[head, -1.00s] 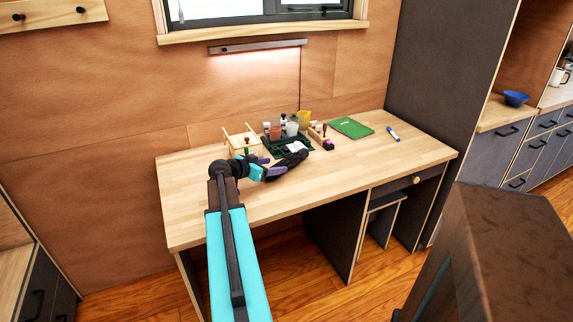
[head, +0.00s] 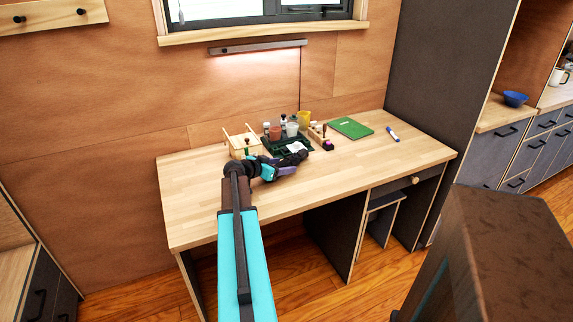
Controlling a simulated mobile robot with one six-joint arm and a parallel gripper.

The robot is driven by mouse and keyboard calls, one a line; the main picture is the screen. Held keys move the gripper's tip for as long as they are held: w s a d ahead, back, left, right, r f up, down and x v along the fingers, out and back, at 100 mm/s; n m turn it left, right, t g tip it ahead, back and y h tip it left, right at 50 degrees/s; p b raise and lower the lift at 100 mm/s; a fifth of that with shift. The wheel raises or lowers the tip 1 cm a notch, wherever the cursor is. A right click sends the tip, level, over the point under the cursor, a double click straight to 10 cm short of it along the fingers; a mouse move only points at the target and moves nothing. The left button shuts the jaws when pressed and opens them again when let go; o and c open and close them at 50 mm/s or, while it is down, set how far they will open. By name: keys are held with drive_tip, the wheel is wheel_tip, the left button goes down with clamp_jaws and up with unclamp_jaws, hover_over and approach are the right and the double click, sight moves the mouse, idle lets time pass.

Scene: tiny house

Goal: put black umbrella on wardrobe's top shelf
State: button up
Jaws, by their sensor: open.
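A dark, elongated shape that looks like the folded black umbrella (head: 299,157) lies on the desk, just in front of the dark green tray. My gripper (head: 290,166) is at this shape, low over the desk top. The gripper is open. The arm and the purple and black parts of the gripper hide much of the shape, so I cannot tell whether the jaws are around it or beside it. The wardrobe's top shelf cannot be made out in this view.
The green tray (head: 269,145) holds several cups and bottles. The desk's front left and right are clear. A tall dark panel (head: 440,80) stands at right.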

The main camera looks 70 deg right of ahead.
sight(290, 157)
drive_tip(key=shift+s+d+f, duration=0.2)
drive_tip(key=shift+d+f, duration=0.05)
drive_tip(key=shift+d, duration=0.15)
drive_tip(key=c, duration=1.5)
drive_tip(key=shift+r, duration=0.2)
drive_tip(key=shift+r+b, duration=0.4)
drive_tip(key=shift+r, duration=1.3)
drive_tip(key=s+a, duration=0.1)
drive_tip(key=a, duration=0.3)
drive_tip(key=s+a+b, duration=0.1)
drive_tip(key=s+a, duration=0.1)
drive_tip(key=a, duration=0.2)
drive_tip(key=s+a+r+b, duration=0.1)
drive_tip(key=a, duration=0.4)
drive_tip(key=shift+s, duration=0.25)
drive_tip(key=shift+d+r+p, duration=0.15)
drive_tip(key=shift+r+p, duration=0.1)
drive_tip(key=shift+p, duration=1.1)
